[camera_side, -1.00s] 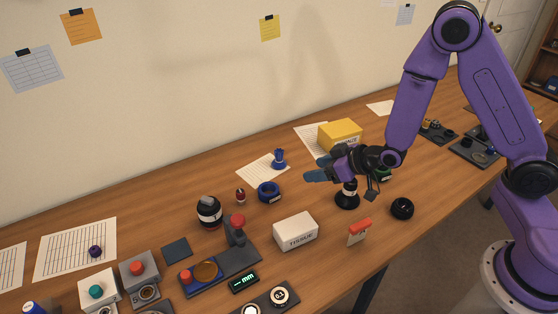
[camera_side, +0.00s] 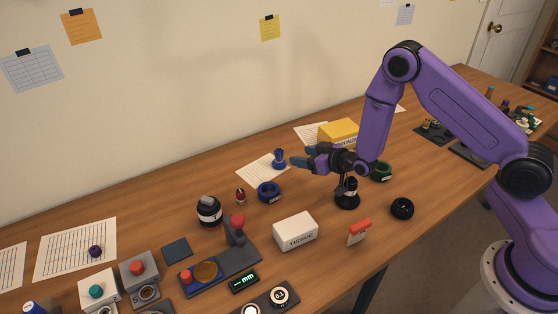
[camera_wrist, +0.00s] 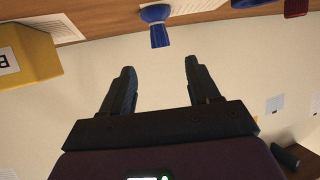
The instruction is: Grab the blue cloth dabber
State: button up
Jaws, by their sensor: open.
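A yellow box (camera_side: 338,133) stands behind my gripper. A blue ring (camera_side: 269,191) and a small dark red bottle (camera_side: 240,196) are in front of the dabber. A black stand (camera_side: 347,194) is below my wrist. A white tissue box (camera_side: 296,231) is nearer the front edge.

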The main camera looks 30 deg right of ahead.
aim_at(282, 153)
jog(key=shift+x, duration=4.85)
jog(key=c, duration=1.1)
